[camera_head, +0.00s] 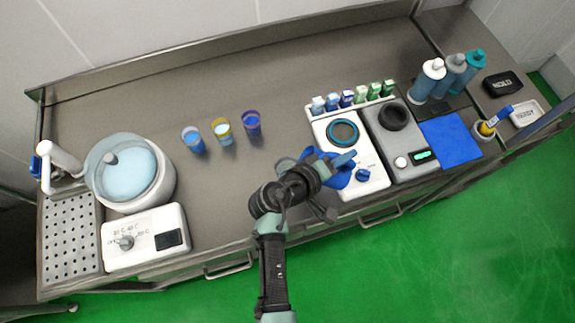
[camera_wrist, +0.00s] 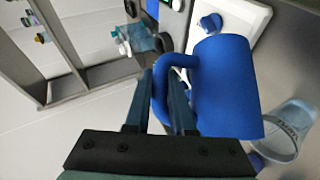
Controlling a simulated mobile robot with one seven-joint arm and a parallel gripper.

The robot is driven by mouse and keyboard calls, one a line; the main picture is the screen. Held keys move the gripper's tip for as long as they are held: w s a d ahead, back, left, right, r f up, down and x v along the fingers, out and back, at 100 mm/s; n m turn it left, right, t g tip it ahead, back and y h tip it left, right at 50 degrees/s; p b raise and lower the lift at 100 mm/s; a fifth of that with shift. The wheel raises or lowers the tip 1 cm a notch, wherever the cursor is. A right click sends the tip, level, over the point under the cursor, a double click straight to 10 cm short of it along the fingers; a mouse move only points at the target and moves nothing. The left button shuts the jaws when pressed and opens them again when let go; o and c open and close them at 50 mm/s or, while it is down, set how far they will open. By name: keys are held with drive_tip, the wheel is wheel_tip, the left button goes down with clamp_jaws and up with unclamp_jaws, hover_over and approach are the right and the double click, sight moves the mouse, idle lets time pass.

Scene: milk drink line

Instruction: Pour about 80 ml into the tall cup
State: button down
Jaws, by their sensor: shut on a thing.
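My gripper (camera_wrist: 165,95) is shut on the handle of a blue jug (camera_wrist: 228,88) in the wrist view. The jug's opening and contents are hidden. In the head view the blue jug (camera_head: 338,179) is partly behind my gripper (camera_head: 322,168), in front of the white ring unit. Three cups stand in a row on the counter to the left: one with a light blue rim (camera_head: 193,139), one with a yellow rim (camera_head: 223,131), one dark blue (camera_head: 251,123). I cannot tell which is the tall one. A clear cup (camera_wrist: 287,130) shows beside the jug in the wrist view.
A white unit with a blue ring (camera_head: 316,128) and a grey unit with a green display (camera_head: 377,142) stand right of the cups. A lidded round vat (camera_head: 160,190) is at the left. Bottles (camera_head: 430,80) stand at back right. The counter behind the cups is clear.

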sight(354, 168)
drive_tip(key=shift+w+a+r, duration=0.1)
drive_tip(key=shift+a+r, duration=0.2)
drive_tip(key=shift+r, duration=0.05)
idle(0.8)
drive_tip(key=d+f+y, duration=0.1)
drive_tip(key=d+f+m+p, duration=0.1)
drive_tip(key=f+y, duration=0.1)
drive_tip(key=f, duration=0.1)
drive_tip(key=shift+s+d+y+p, duration=0.3)
drive_tip(key=shift+s+d+p, duration=0.05)
drive_tip(key=shift+d, duration=0.05)
drive_tip(key=shift+d+f+m+y+p, duration=0.1)
drive_tip(key=shift+d+m+y+p, duration=0.3)
drive_tip(key=shift+p, duration=0.4)
drive_tip(key=shift+s+d+f+y+p, duration=0.1)
drive_tip(key=shift+d+f+y+p, duration=0.2)
drive_tip(key=shift+p, duration=0.15)
idle(0.9)
